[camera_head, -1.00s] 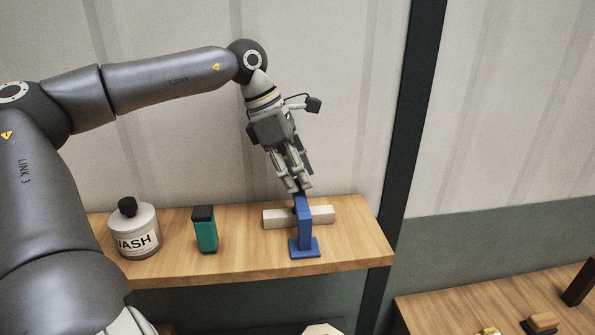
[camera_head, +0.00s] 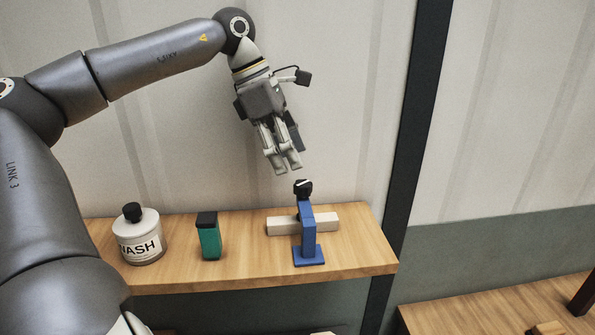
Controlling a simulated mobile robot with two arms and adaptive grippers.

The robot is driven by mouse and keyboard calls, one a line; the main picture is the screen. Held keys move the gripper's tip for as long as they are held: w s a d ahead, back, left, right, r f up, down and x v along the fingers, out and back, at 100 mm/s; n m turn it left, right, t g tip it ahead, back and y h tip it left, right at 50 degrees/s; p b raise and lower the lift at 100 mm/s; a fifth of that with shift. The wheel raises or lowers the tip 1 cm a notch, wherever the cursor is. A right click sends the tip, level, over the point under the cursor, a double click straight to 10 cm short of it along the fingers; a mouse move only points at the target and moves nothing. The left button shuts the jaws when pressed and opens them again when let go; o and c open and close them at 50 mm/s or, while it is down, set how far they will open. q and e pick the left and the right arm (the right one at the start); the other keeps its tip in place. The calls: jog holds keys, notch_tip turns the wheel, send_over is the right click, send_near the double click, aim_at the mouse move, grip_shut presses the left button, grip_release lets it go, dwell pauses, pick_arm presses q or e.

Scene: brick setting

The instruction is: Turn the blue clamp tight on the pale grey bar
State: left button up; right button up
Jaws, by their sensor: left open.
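The blue clamp (camera_head: 308,242) stands upright on the wooden shelf, with a black knob (camera_head: 303,187) on top that bears a pale mark. The pale grey bar (camera_head: 325,222) lies crosswise at the clamp, showing on both sides of its upright. Whether the clamp presses on the bar is hidden. My left gripper (camera_head: 284,168) is above and slightly left of the knob, pointing down. It is open and empty, and apart from the knob by a small gap. My right gripper is not in view.
The wooden shelf (camera_head: 350,260) also holds a white bottle (camera_head: 140,243) labelled WASH and a green container (camera_head: 209,240) with a dark lid, both left of the clamp. A dark post (camera_head: 412,130) stands at right. A lower wooden surface (camera_head: 470,315) is at bottom right.

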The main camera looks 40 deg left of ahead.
pick_arm(q)
jog(key=v, duration=0.5)
jog(key=shift+a+r, duration=0.1)
jog(key=shift+r, duration=0.25)
